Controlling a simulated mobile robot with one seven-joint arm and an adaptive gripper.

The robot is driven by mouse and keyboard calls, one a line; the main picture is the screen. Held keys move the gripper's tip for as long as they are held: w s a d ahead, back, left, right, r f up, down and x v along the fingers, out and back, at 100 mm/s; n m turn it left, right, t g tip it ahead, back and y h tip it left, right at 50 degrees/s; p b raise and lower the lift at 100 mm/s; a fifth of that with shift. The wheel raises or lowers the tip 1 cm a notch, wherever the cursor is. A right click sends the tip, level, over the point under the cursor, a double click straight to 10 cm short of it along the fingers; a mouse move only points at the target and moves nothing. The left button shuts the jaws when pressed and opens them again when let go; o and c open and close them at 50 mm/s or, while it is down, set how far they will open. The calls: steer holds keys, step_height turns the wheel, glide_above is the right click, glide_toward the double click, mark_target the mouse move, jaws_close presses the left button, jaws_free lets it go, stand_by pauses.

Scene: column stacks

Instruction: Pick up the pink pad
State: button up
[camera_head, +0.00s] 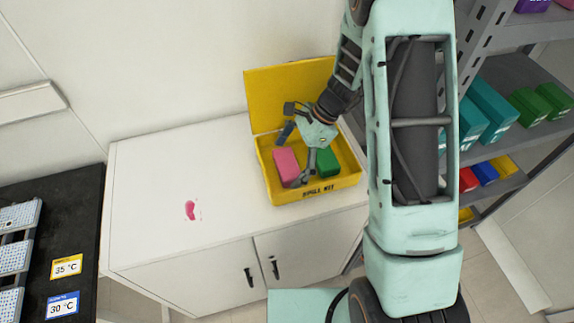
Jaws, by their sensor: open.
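The pink pad (286,166) lies in the open yellow box (315,193) on the white cabinet, towards the box's left side. A green block (327,162) lies to its right in the same box. My gripper (292,156) reaches into the box from the upper right, with its fingers apart. One finger is at the upper left of the pink pad and the other comes down along its right side, by the gap to the green block. I cannot tell whether either finger touches the pad. My gripper hides part of the box's inside.
The box's yellow lid (283,97) stands raised at the back by the wall. A pink stain (191,209) marks the clear white cabinet top (150,190). A grey shelf (500,190) with coloured boxes stands at the right. A black bench (75,220) with racks is at the left.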

mark_target(280, 164)
steer(key=c, duration=1.1)
steer(key=shift+c, duration=0.2)
steer(key=shift+r, duration=0.45)
step_height(280, 164, up, 2)
steer(key=shift+r, duration=0.25)
steer(key=s+r, duration=0.2)
steer(key=r, duration=0.1)
steer(key=s+r, duration=0.3)
steer(key=shift+s, duration=0.1)
steer(key=s+r+b, duration=0.1)
steer(key=s+r, duration=0.2)
steer(key=s, duration=0.5)
steer(key=shift+s+r, duration=0.35)
steer(key=shift+s, duration=0.05)
